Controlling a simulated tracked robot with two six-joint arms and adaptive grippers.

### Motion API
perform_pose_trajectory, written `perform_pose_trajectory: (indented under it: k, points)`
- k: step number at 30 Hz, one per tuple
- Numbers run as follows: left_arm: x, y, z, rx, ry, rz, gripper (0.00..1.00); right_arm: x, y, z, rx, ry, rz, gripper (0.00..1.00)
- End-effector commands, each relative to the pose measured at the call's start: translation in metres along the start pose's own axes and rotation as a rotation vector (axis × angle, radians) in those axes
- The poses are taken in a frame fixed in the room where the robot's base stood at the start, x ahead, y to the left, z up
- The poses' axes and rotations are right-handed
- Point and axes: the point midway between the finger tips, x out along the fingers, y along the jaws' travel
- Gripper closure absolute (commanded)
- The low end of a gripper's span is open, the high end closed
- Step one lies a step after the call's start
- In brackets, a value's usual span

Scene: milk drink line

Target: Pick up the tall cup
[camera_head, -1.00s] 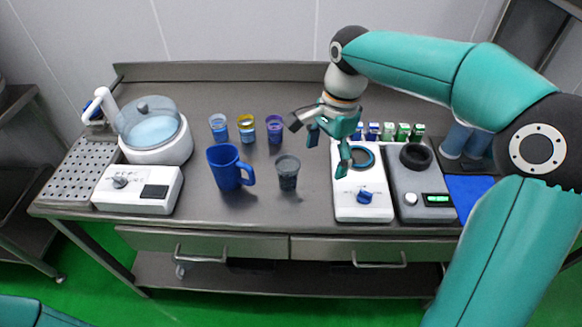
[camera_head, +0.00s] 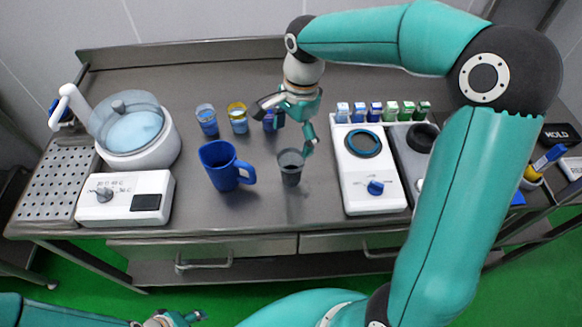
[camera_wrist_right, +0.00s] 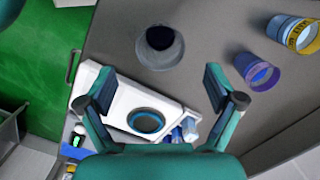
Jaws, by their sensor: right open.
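A dark grey, see-through tall cup (camera_head: 290,167) stands upright on the steel table, right of a blue mug (camera_head: 226,167) with a handle. My right gripper (camera_head: 296,128) is open and empty, above and just behind the grey cup. In the right wrist view the grey cup (camera_wrist_right: 160,46) shows from above, beyond and between the open fingertips (camera_wrist_right: 160,80), apart from both. My left gripper (camera_head: 178,318) is low at the bottom edge, partly cut off; its jaws are too small to read.
Three small cups, one yellow-rimmed (camera_head: 238,118), stand behind the mug, the purple one (camera_head: 272,120) partly behind my right gripper. A white device with a dark ring (camera_head: 362,180) is to the right; a white round-bowl machine (camera_head: 137,135) is left. Front table space is clear.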

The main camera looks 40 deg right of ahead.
Motion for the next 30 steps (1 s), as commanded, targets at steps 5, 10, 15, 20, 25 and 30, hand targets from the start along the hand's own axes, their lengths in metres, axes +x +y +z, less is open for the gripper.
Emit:
perform_pose_trajectory:
  k: [5, 10, 15, 20, 25, 30]
  points:
    - [-0.002, 0.001, 0.0, 0.0, 0.001, 0.0, 0.57, 0.037, 0.002, -0.001, 0.004, -0.001, 0.005, 0.08]
    - [-0.004, 0.001, 0.0, 0.0, 0.001, 0.0, 0.57, 0.056, 0.001, -0.002, 0.004, 0.0, 0.002, 0.08]
    - [-0.006, 0.002, 0.0, 0.0, 0.001, 0.0, 0.57, 0.064, 0.002, -0.003, 0.006, -0.001, 0.002, 0.08]
    - [-0.015, 0.005, 0.0, 0.0, 0.001, 0.0, 0.57, 0.084, 0.002, -0.005, 0.005, -0.001, 0.007, 0.08]
    - [-0.018, 0.007, 0.0, 0.0, 0.001, 0.0, 0.57, 0.106, 0.002, -0.006, 0.005, -0.001, 0.003, 0.08]
    - [-0.018, 0.007, 0.0, 0.0, 0.001, 0.0, 0.57, 0.112, 0.001, -0.006, 0.005, -0.001, -0.001, 0.08]
